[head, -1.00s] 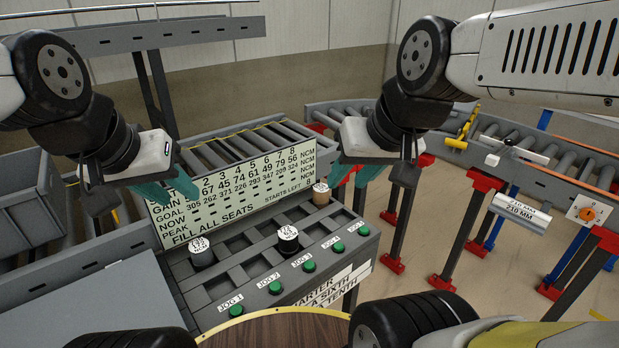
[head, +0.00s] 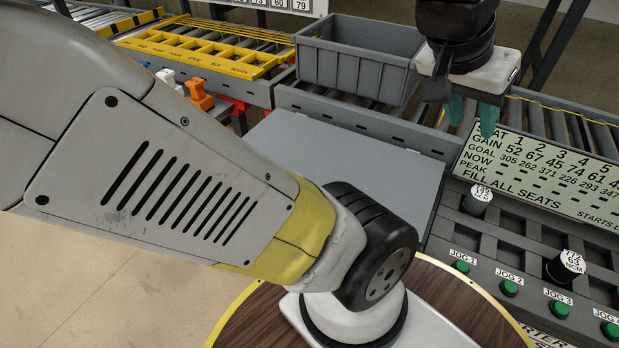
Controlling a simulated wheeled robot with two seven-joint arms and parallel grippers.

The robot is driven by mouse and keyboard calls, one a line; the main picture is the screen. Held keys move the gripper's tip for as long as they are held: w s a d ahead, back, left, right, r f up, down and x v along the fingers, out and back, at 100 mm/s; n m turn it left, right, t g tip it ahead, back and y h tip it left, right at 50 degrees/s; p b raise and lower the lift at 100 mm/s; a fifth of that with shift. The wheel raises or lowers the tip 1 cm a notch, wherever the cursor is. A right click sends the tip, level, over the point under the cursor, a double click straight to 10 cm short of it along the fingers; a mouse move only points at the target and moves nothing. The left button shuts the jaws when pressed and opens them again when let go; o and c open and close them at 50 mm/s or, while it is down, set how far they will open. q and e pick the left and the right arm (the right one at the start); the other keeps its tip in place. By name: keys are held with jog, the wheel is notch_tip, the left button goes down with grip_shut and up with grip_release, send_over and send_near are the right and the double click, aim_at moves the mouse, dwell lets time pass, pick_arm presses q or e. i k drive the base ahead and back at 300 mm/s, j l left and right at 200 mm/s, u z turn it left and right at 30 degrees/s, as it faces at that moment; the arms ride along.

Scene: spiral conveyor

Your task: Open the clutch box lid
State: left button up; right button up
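A wide, flat grey panel (head: 340,165) lies level left of the seat console; it looks like the shut lid of the clutch box, though no label on it is readable. My arm hides its near-left part. My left gripper (head: 471,115) hangs at the upper right, beyond the panel's right edge, in front of the display board. Its two teal fingers point down and are apart, with nothing between them. My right gripper is out of view.
A grey open bin (head: 360,62) stands on the rollers behind the panel. The display board (head: 545,175) and console with green jog buttons (head: 510,288) and dark weights (head: 476,203) are at right. A yellow rack (head: 205,48) and orange part (head: 199,95) are back left.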

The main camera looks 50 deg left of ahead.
aim_at(406, 182)
jog(key=l+u, duration=0.15)
jog(key=u, duration=1.8)
jog(key=k+l+z, duration=0.1)
jog(key=k+l, duration=0.15)
